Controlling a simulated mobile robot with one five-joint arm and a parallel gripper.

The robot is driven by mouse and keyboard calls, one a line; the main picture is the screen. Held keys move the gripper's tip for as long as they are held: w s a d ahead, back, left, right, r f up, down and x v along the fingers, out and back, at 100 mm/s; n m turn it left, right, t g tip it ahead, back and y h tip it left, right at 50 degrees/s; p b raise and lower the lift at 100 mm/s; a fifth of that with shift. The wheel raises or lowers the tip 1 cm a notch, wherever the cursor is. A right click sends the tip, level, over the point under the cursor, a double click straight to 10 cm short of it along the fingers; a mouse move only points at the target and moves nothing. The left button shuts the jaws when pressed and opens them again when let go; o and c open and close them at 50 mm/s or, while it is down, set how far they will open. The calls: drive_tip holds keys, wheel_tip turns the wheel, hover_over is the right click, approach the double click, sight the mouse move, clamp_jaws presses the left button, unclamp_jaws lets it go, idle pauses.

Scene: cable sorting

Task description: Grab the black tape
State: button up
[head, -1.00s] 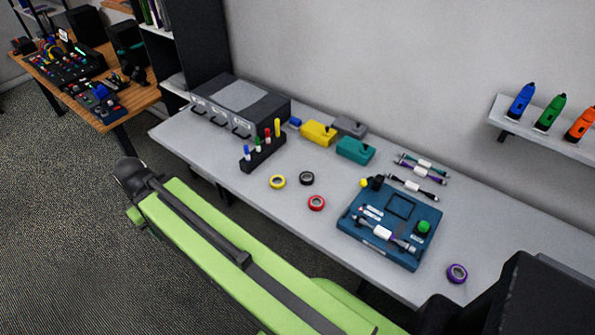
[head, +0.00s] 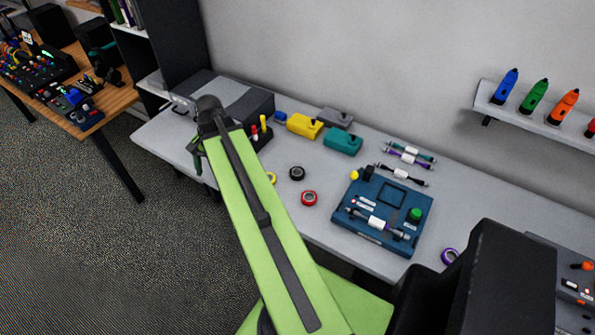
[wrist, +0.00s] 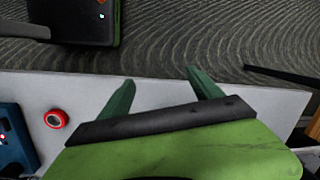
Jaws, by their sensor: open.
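The black tape (head: 297,173) is a small ring lying flat on the grey table, right of my arm in the head view. The red tape (head: 309,198) lies just in front of it, and the yellow tape (head: 271,178) is partly hidden by my arm. In the wrist view, my gripper (wrist: 161,90) is open, with its two dark green fingers apart and nothing between them. The red tape also shows there, left of the fingers (wrist: 56,119); the black tape does not show. In the head view, my gripper is mostly hidden at the arm's end, left of the tapes.
A blue board (head: 365,232) with a green knob lies right of the tapes. Yellow (head: 304,126) and teal (head: 343,141) boxes stand behind them. A dark drawer unit (head: 235,98) is behind my arm's end.

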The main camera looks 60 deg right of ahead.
drive_tip(key=s+d+r+m+t+p, duration=0.1)
drive_tip(key=s+d+m, duration=0.3)
drive_tip(key=d, duration=0.3)
drive_tip(key=s+d+r+m, duration=0.1)
drive_tip(key=s+d+m, duration=0.35)
drive_tip(key=d, duration=0.25)
drive_tip(key=m+t+p, duration=0.1)
drive_tip(key=m+t, duration=0.1)
drive_tip(key=m, duration=0.7)
approach(296, 175)
drive_tip(key=b, duration=0.5)
drive_tip(key=f+b, duration=0.1)
drive_tip(key=b, duration=0.5)
drive_tip(key=shift+w, duration=0.25)
drive_tip(key=shift+w+f, duration=0.15)
drive_tip(key=shift+f, duration=0.05)
drive_tip(key=shift+r, duration=0.15)
drive_tip(key=b+x, duration=0.5)
drive_tip(key=shift+a+f, duration=0.1)
drive_tip(key=shift+f, duration=0.1)
drive_tip(key=shift+r, duration=0.15)
drive_tip(key=c, duration=1.4)
